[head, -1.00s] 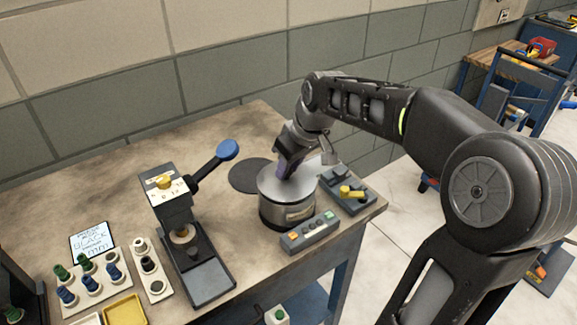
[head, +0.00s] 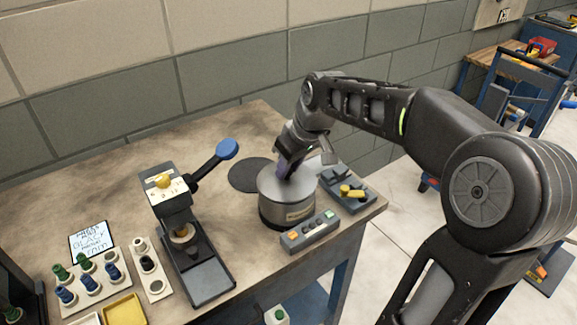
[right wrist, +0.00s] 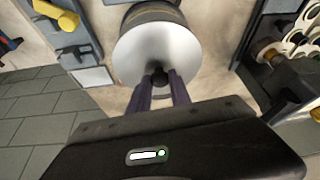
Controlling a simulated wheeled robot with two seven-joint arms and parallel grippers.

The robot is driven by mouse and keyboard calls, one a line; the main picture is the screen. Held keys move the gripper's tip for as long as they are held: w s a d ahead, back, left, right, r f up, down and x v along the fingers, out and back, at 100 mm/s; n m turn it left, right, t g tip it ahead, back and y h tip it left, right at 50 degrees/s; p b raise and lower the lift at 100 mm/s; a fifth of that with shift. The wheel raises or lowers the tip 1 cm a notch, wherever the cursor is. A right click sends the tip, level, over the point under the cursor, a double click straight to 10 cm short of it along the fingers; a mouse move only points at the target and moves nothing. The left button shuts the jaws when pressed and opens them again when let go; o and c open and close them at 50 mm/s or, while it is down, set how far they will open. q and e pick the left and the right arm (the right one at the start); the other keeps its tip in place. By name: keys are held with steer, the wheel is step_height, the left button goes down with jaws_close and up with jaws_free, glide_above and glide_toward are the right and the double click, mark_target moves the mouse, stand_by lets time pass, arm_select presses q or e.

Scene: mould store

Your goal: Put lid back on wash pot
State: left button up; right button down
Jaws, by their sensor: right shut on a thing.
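The wash pot (head: 288,213) is a round metal pot near the right end of the workbench. Its shiny lid (head: 268,184) lies over the pot's mouth and looks level on the rim; any small gap is too fine to tell. My right gripper (head: 286,174) comes down from above, shut on the lid's dark knob. In the right wrist view both fingers (right wrist: 158,88) pinch the knob (right wrist: 159,75) at the near side of the lid (right wrist: 150,48), with the pot (right wrist: 152,12) behind. My left gripper is not in view.
A dark round mat (head: 247,175) lies left of the pot. A button box (head: 310,232) stands in front and a grey tray with a yellow part (head: 348,190) to the right. A lever press (head: 185,220) and stamp racks (head: 90,284) are at the left.

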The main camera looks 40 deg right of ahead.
stand_by(0.4)
steer(key=c, duration=0.6)
jaws_free()
steer(key=shift+r+p, duration=2.55)
steer(key=shift+r, duration=0.95)
steer(key=shift+c, duration=0.6)
jaws_close()
